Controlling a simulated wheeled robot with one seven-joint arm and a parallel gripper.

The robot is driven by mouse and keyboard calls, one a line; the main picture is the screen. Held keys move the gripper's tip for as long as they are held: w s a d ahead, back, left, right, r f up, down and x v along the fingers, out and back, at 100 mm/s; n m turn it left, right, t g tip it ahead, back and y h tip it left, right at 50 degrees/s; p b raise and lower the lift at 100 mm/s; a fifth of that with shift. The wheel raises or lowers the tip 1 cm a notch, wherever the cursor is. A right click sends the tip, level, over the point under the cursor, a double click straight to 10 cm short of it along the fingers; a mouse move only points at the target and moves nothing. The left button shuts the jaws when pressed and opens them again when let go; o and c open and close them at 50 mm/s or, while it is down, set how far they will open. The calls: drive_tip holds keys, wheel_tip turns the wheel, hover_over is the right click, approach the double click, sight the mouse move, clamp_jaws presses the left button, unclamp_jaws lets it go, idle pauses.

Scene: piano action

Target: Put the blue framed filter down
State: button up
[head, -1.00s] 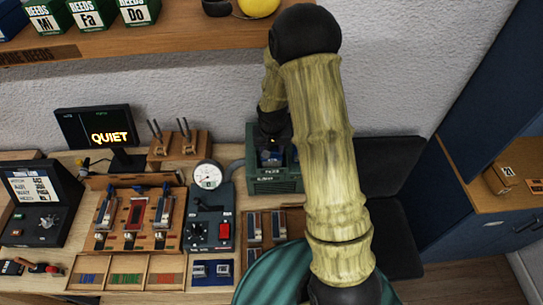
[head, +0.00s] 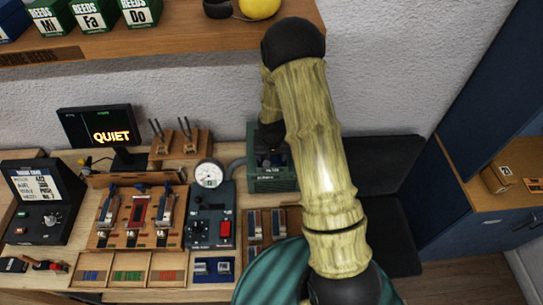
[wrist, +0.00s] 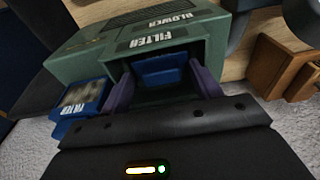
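A blue framed filter with a pale mesh and a FILTER label (wrist: 80,105) sits at the left side of the green blower box (wrist: 80,50) in the wrist view. Another blue part (wrist: 160,70) is in the opening of the box. My gripper (wrist: 161,76) is at this opening. Its purple fingers stand apart, one on each side of the blue part. I cannot tell whether they touch it. In the head view my arm partly covers the blower (head: 262,184), with some blue showing at its top.
The workbench holds a dial gauge unit (head: 211,215), a wooden jig (head: 135,215) and a screen reading QUIET (head: 97,125) left of the blower. A shelf (head: 150,40) runs above. A black chair (head: 390,240) and a blue cabinet (head: 465,220) are at the right.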

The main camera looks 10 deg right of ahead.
drive_tip(key=shift+w+r, duration=0.1)
drive_tip(key=shift+r, duration=0.15)
wheel_tip(320, 180, up, 12)
drive_tip(key=s+b, duration=0.1)
drive_tip(key=b, duration=0.2)
drive_tip(key=shift+s+a+f, duration=0.15)
drive_tip(key=shift+s+f, duration=0.05)
drive_tip(key=shift+s, duration=0.2)
idle(0.4)
drive_tip(key=s+r+n, duration=0.1)
drive_tip(key=s+r, duration=0.2)
drive_tip(key=s, duration=0.5)
drive_tip(key=s+r+n, duration=0.1)
drive_tip(key=s+r, duration=0.1)
drive_tip(key=s, duration=0.6)
drive_tip(key=shift+s+r+t, duration=0.3)
drive_tip(key=shift+r+t, duration=0.1)
drive_tip(key=shift+f, duration=0.1)
